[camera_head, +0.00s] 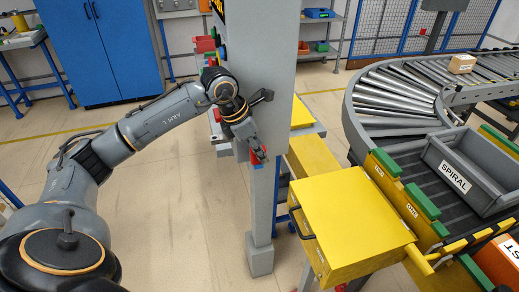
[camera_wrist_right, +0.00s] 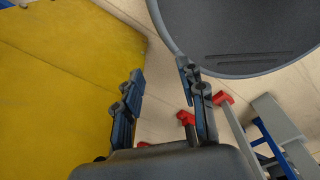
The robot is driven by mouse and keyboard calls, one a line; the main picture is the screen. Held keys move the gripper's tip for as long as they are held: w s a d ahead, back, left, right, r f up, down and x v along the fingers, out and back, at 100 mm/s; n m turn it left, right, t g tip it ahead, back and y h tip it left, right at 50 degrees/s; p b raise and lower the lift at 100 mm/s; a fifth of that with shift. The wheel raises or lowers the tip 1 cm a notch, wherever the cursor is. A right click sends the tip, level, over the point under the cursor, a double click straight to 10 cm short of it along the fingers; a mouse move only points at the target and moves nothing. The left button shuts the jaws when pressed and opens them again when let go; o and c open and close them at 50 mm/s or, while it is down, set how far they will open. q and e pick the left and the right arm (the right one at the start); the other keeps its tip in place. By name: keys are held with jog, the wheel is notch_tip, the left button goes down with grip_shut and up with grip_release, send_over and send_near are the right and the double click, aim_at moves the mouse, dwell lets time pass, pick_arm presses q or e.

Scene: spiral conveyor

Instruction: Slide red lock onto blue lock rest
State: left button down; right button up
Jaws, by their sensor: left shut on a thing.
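My left gripper (camera_head: 254,148) is beside the grey column and is shut on the red lock (camera_head: 261,155). Only a small part of the red lock shows past the fingers. A small blue piece (camera_head: 257,167), which looks like the blue lock rest, is just below it on the column, very close to the red lock. I cannot tell whether the two touch. My right gripper (camera_wrist_right: 162,98) shows in the right wrist view with its fingers apart and nothing visible between them.
The grey column (camera_head: 262,205) stands next to the left gripper. A yellow cabinet (camera_head: 350,218) is to its right, then a roller conveyor (camera_head: 388,97) with a grey bin (camera_head: 462,178). A blue cabinet (camera_head: 100,50) stands at the back left.

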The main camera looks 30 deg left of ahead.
pick_arm(q)
jog(key=shift+f, duration=0.1)
jog(key=c, duration=1.1)
grip_release()
jog(key=v, duration=1.2)
jog(key=shift+w+d, duration=0.1)
